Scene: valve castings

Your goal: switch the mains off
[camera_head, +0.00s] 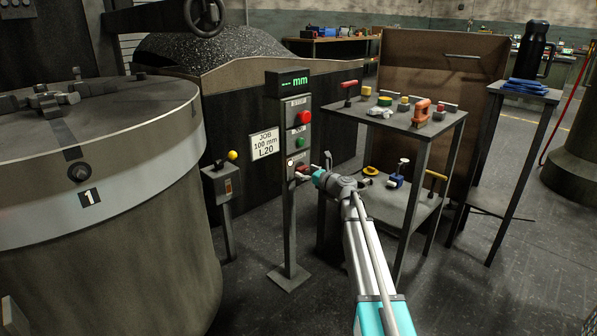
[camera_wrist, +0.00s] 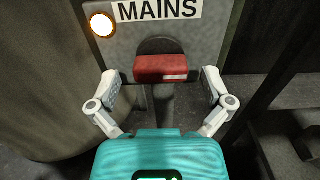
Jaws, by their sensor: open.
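The mains switch is a red handle (camera_wrist: 162,68) on a dark round base, under a white MAINS label (camera_wrist: 157,10). The handle lies level, crosswise to the post. A lamp (camera_wrist: 102,25) at its upper left glows white with an orange rim; it also shows lit in the head view (camera_head: 291,163). My gripper (camera_wrist: 160,84) is open, with one finger on each side of the handle and a visible gap at both ends. In the head view my gripper (camera_head: 306,172) is at the lowest panel of the control post (camera_head: 290,220) and hides most of the switch.
Above the switch are a red button (camera_head: 304,117), a green button (camera_head: 301,143) and a lit mm display (camera_head: 288,82). A large round machine table (camera_head: 110,230) stands left. A tool-laden two-shelf stand (camera_head: 430,130) is close on the right. A yellow-knobbed lever (camera_head: 232,156) stands left of the post.

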